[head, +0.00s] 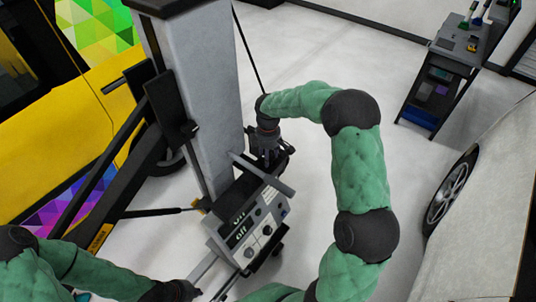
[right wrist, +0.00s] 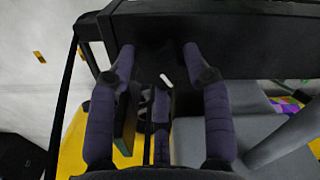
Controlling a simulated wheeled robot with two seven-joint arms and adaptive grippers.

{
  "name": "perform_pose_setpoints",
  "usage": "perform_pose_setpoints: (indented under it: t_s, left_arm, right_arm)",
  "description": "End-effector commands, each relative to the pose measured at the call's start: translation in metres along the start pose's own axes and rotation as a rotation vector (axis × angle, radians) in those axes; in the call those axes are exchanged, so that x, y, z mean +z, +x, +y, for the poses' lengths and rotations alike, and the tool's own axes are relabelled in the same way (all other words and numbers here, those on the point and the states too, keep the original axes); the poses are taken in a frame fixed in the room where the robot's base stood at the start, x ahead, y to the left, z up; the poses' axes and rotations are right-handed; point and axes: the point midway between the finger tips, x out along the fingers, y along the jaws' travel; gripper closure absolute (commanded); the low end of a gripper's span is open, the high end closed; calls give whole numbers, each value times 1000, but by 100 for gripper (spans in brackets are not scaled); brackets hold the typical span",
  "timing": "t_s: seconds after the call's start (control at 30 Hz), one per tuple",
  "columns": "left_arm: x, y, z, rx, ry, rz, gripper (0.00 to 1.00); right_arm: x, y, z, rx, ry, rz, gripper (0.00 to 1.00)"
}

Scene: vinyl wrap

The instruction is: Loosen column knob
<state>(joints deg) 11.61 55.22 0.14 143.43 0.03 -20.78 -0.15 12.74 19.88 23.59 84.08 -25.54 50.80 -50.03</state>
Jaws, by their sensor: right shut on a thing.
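The grey column (head: 190,100) stands upright left of centre in the head view. My right gripper (head: 268,152) reaches down beside the column, over a dark part at its right side. The column knob itself is mostly hidden by the fingers and hard to make out against the black. My left gripper (head: 188,290) is low in the head view, by a grey bar (head: 205,268); its fingers are not clear.
A grey control box (head: 250,228) with dials sits at the column's front. A yellow vehicle (head: 95,85) with coloured wrap stands left. A white car (head: 485,215) is at the right, a tool cart (head: 455,65) at the back right. Open floor (head: 305,65) lies between.

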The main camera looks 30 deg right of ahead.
Motion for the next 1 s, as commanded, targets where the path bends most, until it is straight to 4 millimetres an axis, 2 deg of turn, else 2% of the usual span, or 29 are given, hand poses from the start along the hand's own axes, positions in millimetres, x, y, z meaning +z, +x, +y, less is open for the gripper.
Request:
perform_pose_setpoints:
  t_s: [0.23,0.27,0.33,0.77,0.87,1.0]
  left_arm:
    - [0,0,0,0,0,0,100]
    - [0,0,0,0,0,0,100]
    - [0,0,0,0,0,0,100]
    - [0,0,0,0,0,0,100]
    - [0,0,0,0,0,0,100]
    - [0,0,0,0,0,0,100]
  right_arm:
    - [0,0,0,1,-3,0,83]
    - [0,0,0,1,-3,0,45]
    - [0,0,0,1,-2,0,26]
    - [0,-5,1,2,-1,0,26]
    - [-1,-17,1,5,-1,1,26]
    - [-1,-43,1,5,-1,2,26]
